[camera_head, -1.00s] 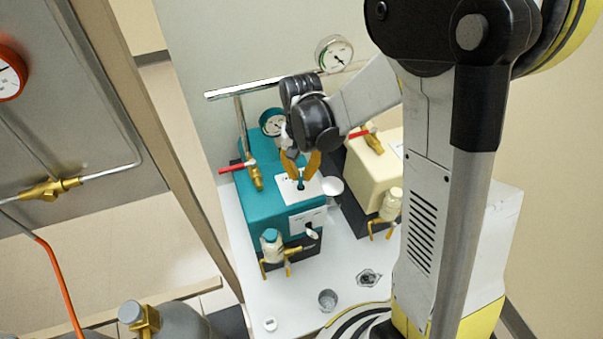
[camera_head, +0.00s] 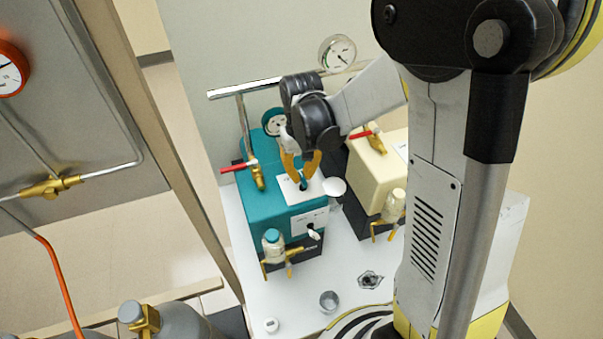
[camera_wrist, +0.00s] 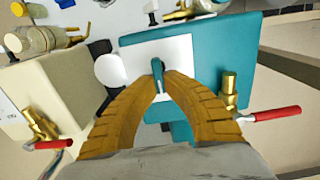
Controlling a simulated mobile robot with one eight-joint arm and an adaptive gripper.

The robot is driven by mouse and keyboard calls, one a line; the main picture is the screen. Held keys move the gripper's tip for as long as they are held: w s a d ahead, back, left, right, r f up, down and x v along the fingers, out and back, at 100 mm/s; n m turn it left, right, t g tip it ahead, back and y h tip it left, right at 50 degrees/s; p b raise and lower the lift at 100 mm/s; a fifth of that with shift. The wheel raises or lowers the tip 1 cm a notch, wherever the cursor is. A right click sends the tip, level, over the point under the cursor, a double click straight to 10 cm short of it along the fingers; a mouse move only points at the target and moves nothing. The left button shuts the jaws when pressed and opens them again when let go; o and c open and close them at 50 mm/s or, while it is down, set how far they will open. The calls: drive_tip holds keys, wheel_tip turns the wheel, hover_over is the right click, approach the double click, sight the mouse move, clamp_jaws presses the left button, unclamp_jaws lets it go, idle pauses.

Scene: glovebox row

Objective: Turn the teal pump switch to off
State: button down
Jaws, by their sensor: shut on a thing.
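The teal pump (camera_head: 277,205) stands on the white bench, with a white label plate (camera_head: 290,191) on its top. The teal switch lever (camera_wrist: 157,69) rises from that plate in the wrist view. My gripper (camera_wrist: 160,82) has its yellow-brown fingers closed around the lever, one on each side. In the head view my gripper (camera_head: 302,178) reaches down onto the top of the pump, and its fingers mostly hide the lever. The lettering on the plate is too small to read.
A cream pump (camera_head: 375,172) stands to the right. A red-handled valve (camera_head: 240,167) is at the teal pump's left rear, close to my fingers in the wrist view. Glass bottles (camera_head: 272,245) sit in front. A small cup (camera_head: 329,300) stands on the bench (camera_head: 300,285).

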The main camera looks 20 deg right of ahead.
sight(301, 175)
drive_tip(key=c, duration=1.5)
unclamp_jaws()
drive_tip(key=shift+r, duration=0.15)
wheel_tip(301, 175, up, 12)
drive_tip(key=s+t+b, duration=0.2)
drive_tip(key=s+t, duration=0.5)
drive_tip(key=s, duration=0.6)
drive_tip(key=shift+s+r+b, duration=0.3)
drive_tip(key=shift+s+r, duration=0.05)
drive_tip(key=shift+r, duration=0.1)
